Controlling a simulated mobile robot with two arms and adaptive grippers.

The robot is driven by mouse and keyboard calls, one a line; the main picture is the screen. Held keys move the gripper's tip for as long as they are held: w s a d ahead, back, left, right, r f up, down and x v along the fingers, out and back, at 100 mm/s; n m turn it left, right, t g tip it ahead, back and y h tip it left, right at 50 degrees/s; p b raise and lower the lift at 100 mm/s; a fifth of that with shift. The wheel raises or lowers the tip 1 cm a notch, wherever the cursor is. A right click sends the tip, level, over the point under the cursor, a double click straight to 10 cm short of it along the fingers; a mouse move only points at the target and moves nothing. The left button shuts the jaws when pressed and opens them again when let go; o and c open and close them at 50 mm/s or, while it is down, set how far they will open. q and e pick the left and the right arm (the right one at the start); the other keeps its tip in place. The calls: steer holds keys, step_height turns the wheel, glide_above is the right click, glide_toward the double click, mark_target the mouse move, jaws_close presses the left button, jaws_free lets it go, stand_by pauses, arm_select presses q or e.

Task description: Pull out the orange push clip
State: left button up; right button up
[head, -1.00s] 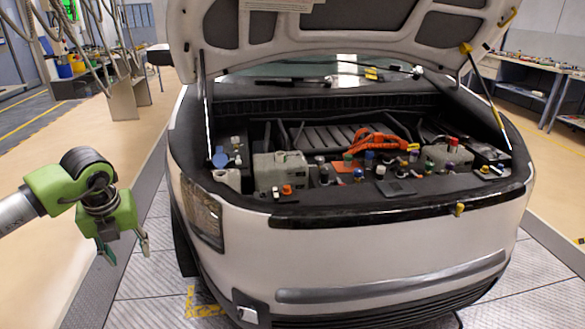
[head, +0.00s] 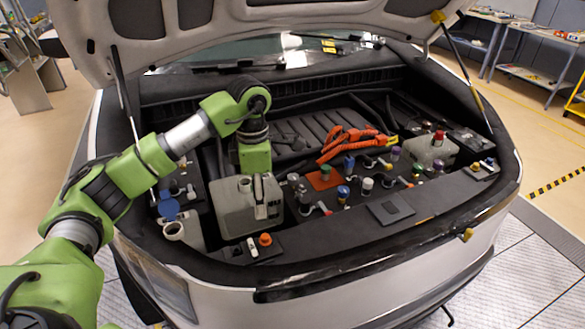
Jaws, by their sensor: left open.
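A small orange knob-like piece (head: 265,239), which looks like the orange push clip, stands on a dark panel near the front left edge of the engine bay. My left gripper (head: 260,210) is open and points down over the grey tank (head: 232,212), behind and above the orange piece and apart from it. One pale finger shows clearly; the other is partly hidden. No gripper holds the clip. My right gripper is not in view.
The raised hood (head: 300,12) hangs above, with a prop on each side. A blue cap (head: 168,209) and a white filler neck (head: 182,232) stand left of the tank. Orange cables (head: 352,140) and several coloured caps lie to the right.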

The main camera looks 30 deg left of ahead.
mark_target(265, 236)
arm_select(q)
steer(key=f+p, duration=0.1)
steer(key=f, duration=0.3)
steer(key=f+p, duration=0.1)
steer(key=f, duration=0.3)
steer(key=f+p, duration=0.1)
steer(key=f, duration=0.3)
steer(key=shift+d+f, duration=0.1)
steer(key=shift+d, duration=0.3)
steer(key=shift+w+f, duration=0.1)
steer(key=shift+f, duration=0.5)
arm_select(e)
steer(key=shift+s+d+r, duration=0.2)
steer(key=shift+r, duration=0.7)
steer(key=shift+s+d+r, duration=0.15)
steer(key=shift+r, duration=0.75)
arm_select(q)
steer(key=c, duration=1.2)
steer(key=shift+o, duration=1.1)
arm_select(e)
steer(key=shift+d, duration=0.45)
arm_select(q)
steer(key=shift+r+p, duration=0.25)
steer(key=shift+p, duration=0.1)
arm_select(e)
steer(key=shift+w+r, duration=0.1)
